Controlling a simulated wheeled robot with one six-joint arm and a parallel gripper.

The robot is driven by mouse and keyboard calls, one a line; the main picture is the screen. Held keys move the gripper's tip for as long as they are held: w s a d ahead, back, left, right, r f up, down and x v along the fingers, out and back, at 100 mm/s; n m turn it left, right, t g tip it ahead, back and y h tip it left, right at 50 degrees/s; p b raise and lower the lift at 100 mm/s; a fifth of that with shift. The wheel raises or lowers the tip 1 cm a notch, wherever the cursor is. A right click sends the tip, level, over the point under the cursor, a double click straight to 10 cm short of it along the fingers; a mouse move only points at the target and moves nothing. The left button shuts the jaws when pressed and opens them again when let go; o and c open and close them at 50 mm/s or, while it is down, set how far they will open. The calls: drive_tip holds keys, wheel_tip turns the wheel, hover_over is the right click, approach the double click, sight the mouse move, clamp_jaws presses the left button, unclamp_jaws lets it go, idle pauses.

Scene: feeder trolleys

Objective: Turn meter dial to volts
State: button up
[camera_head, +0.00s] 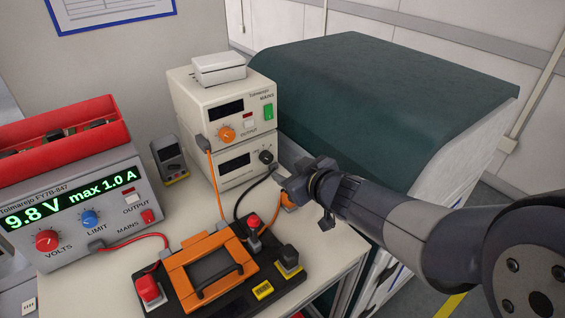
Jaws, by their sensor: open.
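A small dark grey handheld meter (169,158) with a grey screen leans upright at the back of the bench, between the red-topped power supply and the cream units. Its dial is too small to read, so I cannot tell its setting. My gripper (284,184) is at the right side of the bench, in front of the lower cream unit, well to the right of the meter and apart from it. The gripper is open and nothing shows held in it. Its fingers are small and partly hidden by my wrist.
A power supply (88,211) reading 9.8 V stands at left. Stacked cream units (222,110) stand behind the gripper. A black base with an orange frame (207,262) and cables fills the front. A green-covered stack (385,95) stands at right.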

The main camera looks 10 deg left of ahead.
sight(269, 160)
drive_tip(key=b+x, duration=0.2)
drive_tip(key=x, duration=0.7)
drive_tip(key=shift+w+a+f, duration=0.15)
drive_tip(key=shift+w+a, duration=0.1)
drive_tip(key=shift+a, duration=0.05)
drive_tip(key=shift+c, duration=0.2)
drive_tip(key=c, duration=0.9)
